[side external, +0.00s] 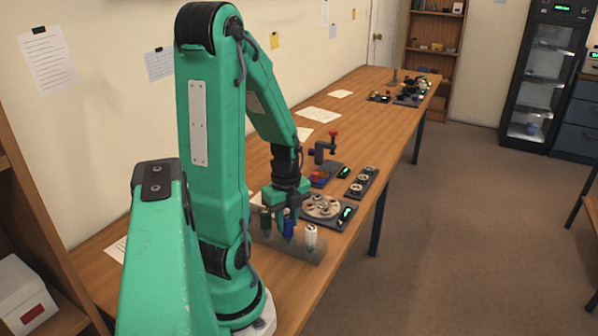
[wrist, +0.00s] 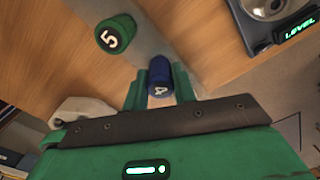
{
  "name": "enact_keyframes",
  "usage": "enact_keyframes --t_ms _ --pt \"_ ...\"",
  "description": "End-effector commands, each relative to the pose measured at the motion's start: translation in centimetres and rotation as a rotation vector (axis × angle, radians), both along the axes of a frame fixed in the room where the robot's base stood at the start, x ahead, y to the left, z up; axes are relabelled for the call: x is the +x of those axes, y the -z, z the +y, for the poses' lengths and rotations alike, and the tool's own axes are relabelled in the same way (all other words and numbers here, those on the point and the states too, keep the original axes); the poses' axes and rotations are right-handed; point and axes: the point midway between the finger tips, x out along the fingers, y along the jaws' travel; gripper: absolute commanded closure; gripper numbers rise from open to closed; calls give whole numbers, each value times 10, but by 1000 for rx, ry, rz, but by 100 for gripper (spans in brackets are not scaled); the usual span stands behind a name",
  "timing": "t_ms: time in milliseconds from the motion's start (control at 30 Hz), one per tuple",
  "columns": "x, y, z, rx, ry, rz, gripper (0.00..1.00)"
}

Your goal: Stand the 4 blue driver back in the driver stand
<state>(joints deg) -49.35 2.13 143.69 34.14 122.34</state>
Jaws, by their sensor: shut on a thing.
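My gripper (side external: 288,203) is shut on the blue driver (side external: 288,227) and points down over the grey driver stand (side external: 305,252). In the wrist view the blue cap marked 4 (wrist: 158,89) sits between my two green fingers. The blue driver looks roughly upright, its handle close above the stand, between a green driver (side external: 266,219) and a white driver (side external: 310,236). The green driver also shows in the wrist view, marked 5 (wrist: 113,37). The blue driver's shaft is hidden, so I cannot tell how far it sits in the stand.
A dark tray with a round metal plate (side external: 322,206) and a lit label lies just beyond the stand. A small post fixture (side external: 322,152) and a strip of rings (side external: 363,182) stand farther along the bench. Bare wood (side external: 295,290) lies in front of the stand.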

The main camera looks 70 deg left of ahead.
Motion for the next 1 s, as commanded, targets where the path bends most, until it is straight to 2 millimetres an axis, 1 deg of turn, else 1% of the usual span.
enact_keyframes --t_ms 833,867,900,967,1000 --pt "0 7 0 -1 0 1 94" --pt "0 7 0 0 0 0 68" --pt "0 7 0 0 0 0 60" --pt "0 7 0 0 0 0 48" --pt "0 7 0 0 0 1 48"
